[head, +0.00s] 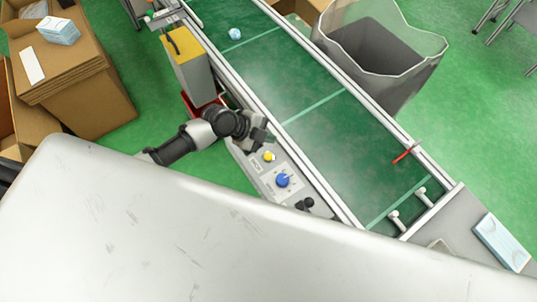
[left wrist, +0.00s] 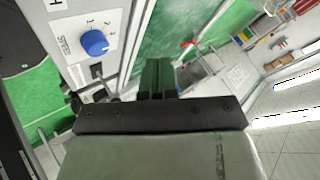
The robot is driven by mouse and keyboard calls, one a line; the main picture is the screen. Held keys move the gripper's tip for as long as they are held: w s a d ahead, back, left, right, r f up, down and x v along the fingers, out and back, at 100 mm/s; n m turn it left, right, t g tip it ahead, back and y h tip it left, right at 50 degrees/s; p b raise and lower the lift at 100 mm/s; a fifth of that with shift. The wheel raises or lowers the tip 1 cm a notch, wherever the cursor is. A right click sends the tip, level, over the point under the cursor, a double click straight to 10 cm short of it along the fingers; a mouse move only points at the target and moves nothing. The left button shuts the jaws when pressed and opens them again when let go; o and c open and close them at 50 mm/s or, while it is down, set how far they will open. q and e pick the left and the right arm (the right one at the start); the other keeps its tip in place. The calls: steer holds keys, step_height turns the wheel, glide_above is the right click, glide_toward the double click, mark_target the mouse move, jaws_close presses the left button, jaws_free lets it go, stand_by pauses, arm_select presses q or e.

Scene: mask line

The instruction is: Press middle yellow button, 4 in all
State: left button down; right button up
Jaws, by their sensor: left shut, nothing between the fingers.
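The yellow button (head: 269,156) sits near the upper end of a grey control panel (head: 258,172) beside the conveyor. My left gripper (head: 264,137) is just above it in the head view, near the panel's upper end, and appears apart from the button. The height of the gap cannot be told. The gripper's dark fingers (left wrist: 158,78) are together and empty in the left wrist view. The yellow button is not visible in the left wrist view. My right gripper is not in view.
A blue speed knob (head: 283,180) and a black switch (head: 305,204) share the panel. The green conveyor (head: 325,125) carries a small pale blue item (head: 235,34). A grey bin (head: 375,60) stands beyond it. A yellow-topped box (head: 186,55) and cardboard boxes (head: 75,80) are left.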

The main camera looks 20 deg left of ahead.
arm_select(q)
steer(key=shift+f, duration=0.1)
steer(key=b, duration=0.6)
glide_above(268, 157)
step_height(268, 157, down, 8)
steer(key=shift+r, duration=0.15)
steer(key=shift+f+b, duration=0.45)
steer(key=shift+f, duration=0.05)
steer(key=shift+s, duration=0.1)
stand_by(1.2)
steer(key=shift+f+b, duration=0.4)
steer(key=shift+b, duration=0.2)
